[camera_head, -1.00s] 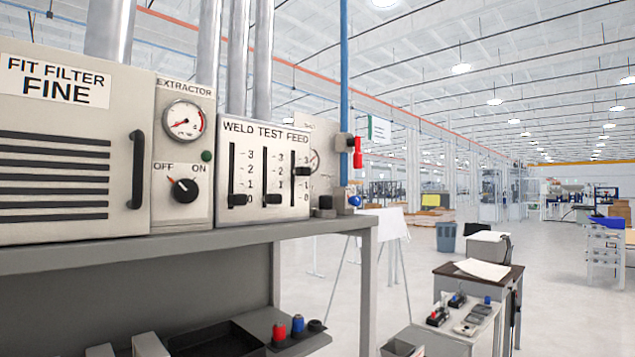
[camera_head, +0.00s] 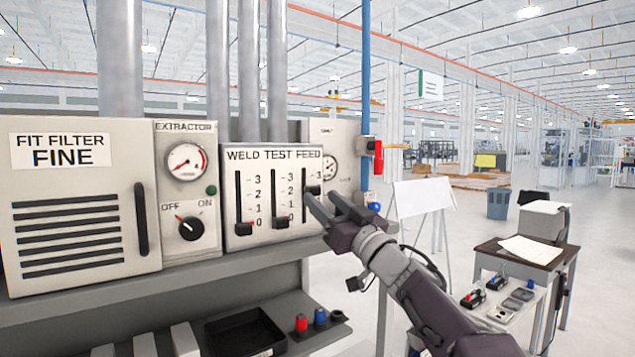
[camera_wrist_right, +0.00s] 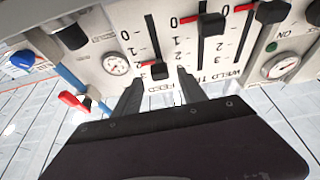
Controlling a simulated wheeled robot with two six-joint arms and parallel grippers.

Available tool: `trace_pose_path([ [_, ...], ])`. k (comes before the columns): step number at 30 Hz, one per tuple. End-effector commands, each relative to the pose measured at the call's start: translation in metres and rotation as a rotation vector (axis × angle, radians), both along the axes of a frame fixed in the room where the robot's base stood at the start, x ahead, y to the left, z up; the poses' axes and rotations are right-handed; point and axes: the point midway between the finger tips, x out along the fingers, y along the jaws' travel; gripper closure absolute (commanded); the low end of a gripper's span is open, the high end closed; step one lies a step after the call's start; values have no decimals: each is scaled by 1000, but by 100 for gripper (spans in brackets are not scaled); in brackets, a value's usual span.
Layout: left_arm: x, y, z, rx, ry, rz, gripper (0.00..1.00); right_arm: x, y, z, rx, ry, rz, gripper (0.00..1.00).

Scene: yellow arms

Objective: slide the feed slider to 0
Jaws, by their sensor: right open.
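The feed slider is the rightmost of three on the panel (camera_head: 262,205) marked WELD TEST FEED. Its black knob (camera_head: 313,189) sits high in its slot, near the 2 mark. In the right wrist view, turned upside down, the feed knob (camera_wrist_right: 158,70) appears between the fingertips. My right gripper (camera_head: 324,198) is open in front of the lower feed slot, hiding part of its scale. The fingers (camera_wrist_right: 159,80) lie either side of the knob; I cannot tell whether they touch it. The weld knob (camera_head: 244,229) and test knob (camera_head: 281,222) are at 0. My left gripper is not in view.
The extractor switch (camera_head: 190,227) and a filter box with a handle (camera_head: 141,218) stand left of the panel. A black tray (camera_head: 245,335) lies on the lower shelf.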

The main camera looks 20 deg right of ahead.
Motion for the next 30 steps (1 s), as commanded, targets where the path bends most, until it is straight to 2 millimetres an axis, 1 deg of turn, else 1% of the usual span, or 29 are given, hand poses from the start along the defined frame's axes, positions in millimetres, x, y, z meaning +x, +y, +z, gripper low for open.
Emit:
trace_pose_path([
  [1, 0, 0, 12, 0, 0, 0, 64, 9, 4, 9, 0, 2, 3, 51],
  [3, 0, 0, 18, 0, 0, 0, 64, 18, 7, 12, 0, 2, 1, 51],
  [6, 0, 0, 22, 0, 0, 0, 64, 26, 10, 14, -1, 1, 1, 51],
  [9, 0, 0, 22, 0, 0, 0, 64, 30, 11, 14, 0, 1, 0, 51],
  [15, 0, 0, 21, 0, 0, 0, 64, 30, 11, 13, -1, 0, -1, 51],
  [17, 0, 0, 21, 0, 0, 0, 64, 30, 11, 13, -1, 0, -1, 68],
  [18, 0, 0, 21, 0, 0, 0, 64, 30, 11, 13, -1, 0, -1, 79],
  [20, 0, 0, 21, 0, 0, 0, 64, 29, 11, 13, -1, 0, 0, 95],
  [21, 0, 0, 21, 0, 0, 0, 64, 29, 11, 13, -1, 0, 0, 100],
  [30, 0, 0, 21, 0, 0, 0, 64, 29, 11, 13, 0, 0, -1, 100],
])
